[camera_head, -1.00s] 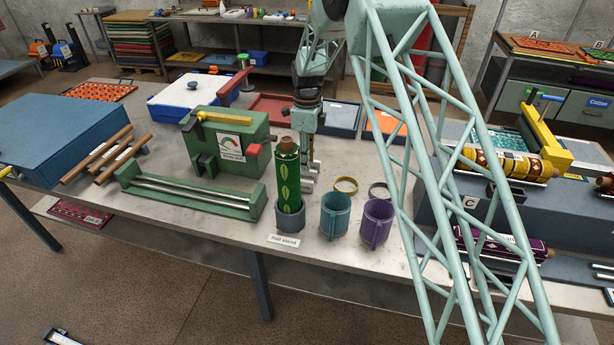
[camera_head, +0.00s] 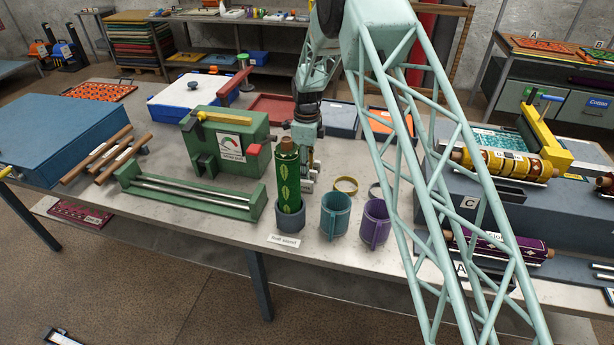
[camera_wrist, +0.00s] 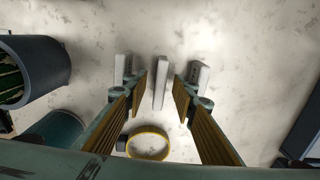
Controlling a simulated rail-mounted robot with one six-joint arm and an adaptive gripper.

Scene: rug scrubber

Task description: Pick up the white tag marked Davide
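A small, narrow white piece (camera_wrist: 160,82), seen nearly edge-on, stands on the pale tabletop in the wrist view. It may be the tag; no writing on it can be read. My gripper (camera_wrist: 160,92) is open, its ribbed yellow-brown pads apart on the left and right of this piece. A clear gap shows on each side. In the head view my gripper (camera_head: 308,184) is low over the table, just right of and behind the green patterned roll (camera_head: 288,180). The white piece cannot be made out there.
A yellow ring (camera_head: 346,184) lies close by; it also shows in the wrist view (camera_wrist: 148,145). The grey roll holder (camera_head: 290,217), teal cup (camera_head: 335,214) and purple cup (camera_head: 376,222) stand in front. The green machine (camera_head: 222,140) is at left. Bare tabletop lies beyond the fingers.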

